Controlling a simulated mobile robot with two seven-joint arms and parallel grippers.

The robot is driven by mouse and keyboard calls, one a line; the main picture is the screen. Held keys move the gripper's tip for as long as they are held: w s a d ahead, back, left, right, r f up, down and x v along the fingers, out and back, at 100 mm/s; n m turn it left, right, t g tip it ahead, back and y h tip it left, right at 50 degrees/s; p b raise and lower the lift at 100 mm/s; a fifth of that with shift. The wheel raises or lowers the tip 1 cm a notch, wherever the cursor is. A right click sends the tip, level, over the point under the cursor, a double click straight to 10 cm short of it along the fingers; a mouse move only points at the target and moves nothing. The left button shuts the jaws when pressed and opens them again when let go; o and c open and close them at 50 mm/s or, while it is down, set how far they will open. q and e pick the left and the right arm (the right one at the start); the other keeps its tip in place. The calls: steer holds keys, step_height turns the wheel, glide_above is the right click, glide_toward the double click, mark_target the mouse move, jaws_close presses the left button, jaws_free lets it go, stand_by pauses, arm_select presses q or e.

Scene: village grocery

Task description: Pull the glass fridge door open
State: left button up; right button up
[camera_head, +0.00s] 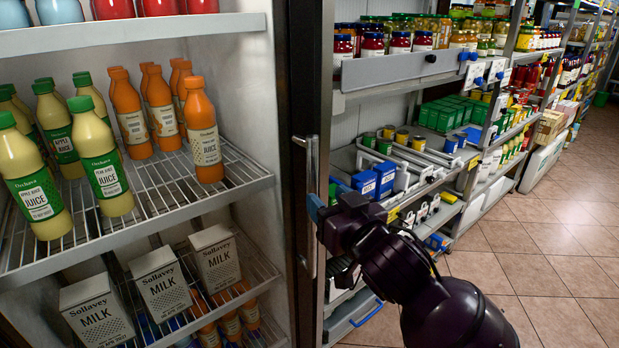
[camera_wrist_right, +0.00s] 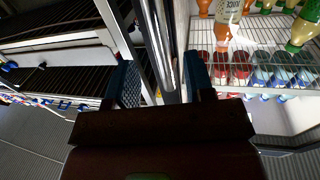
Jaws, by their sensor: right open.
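The glass fridge fills the left of the head view, with a dark upright door frame (camera_head: 305,90) at its right side. A vertical metal handle (camera_head: 310,185) is on that frame. I cannot tell clearly whether the glass is in front of the shelves. My right gripper (camera_head: 318,212) is at the handle's lower part, coming from the right. In the right wrist view my right gripper (camera_wrist_right: 160,82) is open, and the bright handle bar (camera_wrist_right: 160,45) runs between its two blue fingers. I cannot tell whether the fingers touch it. My left gripper is out of view.
The fridge shelves hold yellow juice bottles (camera_head: 101,160), orange juice bottles (camera_head: 203,135) and milk cartons (camera_head: 160,283). A grocery rack (camera_head: 400,70) with jars and boxes stands right of the fridge. The tiled floor (camera_head: 555,240) on the right is clear.

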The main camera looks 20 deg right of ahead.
mark_target(315, 187)
steer(key=w, duration=0.5)
steer(key=w+a, duration=0.1)
steer(key=w, duration=0.2)
steer(key=shift+a, duration=0.1)
jaws_close()
